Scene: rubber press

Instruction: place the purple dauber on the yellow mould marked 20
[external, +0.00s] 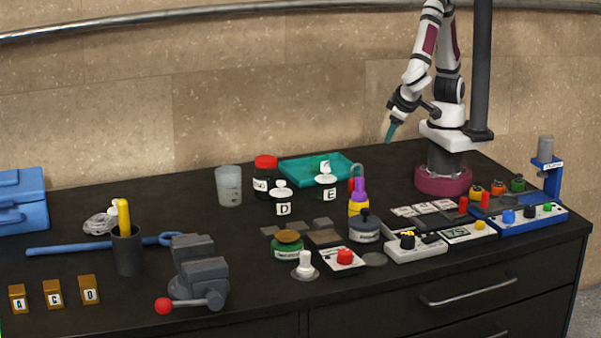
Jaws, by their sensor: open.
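A purple, knob-topped piece (359,191), which looks like the dauber, stands upright near the middle right of the bench. Directly below it in the picture is a yellow piece (358,208), perhaps the mould; no 20 can be read on it. The two overlap in this view, and I cannot tell whether the purple one rests on the yellow one or stands behind it. My gripper (389,134) hangs high above the back of the bench, well apart from both, its teal fingers pointing down. It is open, with nothing visible in it.
A dark grey round pot (366,229) stands just in front of the yellow piece. A white bottle marked E (326,186) is to the left, with a teal tray (316,168) behind. Small control boxes (415,246) crowd the right front. A vise (198,275) stands front left.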

